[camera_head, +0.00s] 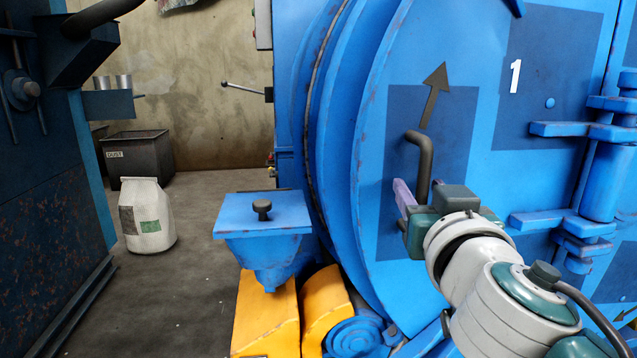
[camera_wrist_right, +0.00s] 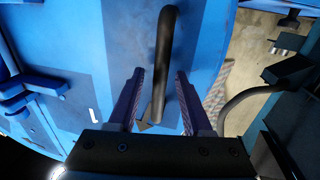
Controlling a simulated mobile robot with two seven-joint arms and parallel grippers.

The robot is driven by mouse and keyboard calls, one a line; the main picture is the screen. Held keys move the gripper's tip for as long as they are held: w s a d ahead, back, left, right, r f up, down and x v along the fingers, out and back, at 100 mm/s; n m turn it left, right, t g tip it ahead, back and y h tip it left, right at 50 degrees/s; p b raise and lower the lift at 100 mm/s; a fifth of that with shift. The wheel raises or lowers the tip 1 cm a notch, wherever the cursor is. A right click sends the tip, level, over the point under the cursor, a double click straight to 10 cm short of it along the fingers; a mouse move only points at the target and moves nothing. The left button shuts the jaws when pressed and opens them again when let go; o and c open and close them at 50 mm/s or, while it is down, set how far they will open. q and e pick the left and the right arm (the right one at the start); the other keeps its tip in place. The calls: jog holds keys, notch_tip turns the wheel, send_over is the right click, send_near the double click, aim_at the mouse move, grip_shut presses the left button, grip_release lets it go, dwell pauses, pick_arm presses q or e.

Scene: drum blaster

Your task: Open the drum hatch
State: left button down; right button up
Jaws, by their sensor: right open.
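The drum hatch (camera_head: 400,60) is a big round blue door, and no inside of the drum shows. Its dark curved handle (camera_head: 426,160) stands on a darker blue panel beneath a dark arrow that points up and right. My right gripper (camera_head: 413,190) is at the lower part of the handle. In the right wrist view the handle (camera_wrist_right: 166,50) runs between the two purple-padded fingers of the gripper (camera_wrist_right: 160,76). The fingers are apart, with a gap showing on each side of the bar. My left gripper is not in view.
Blue hinges (camera_head: 600,180) are at the hatch's right side. A blue hopper (camera_head: 263,230) and yellow housings (camera_head: 265,315) stand at lower left of the drum. A white bag (camera_head: 147,215) and a dust bin (camera_head: 137,155) stand on the floor. The floor between is clear.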

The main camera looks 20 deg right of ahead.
grip_shut()
dwell(0.5)
dwell(1.0)
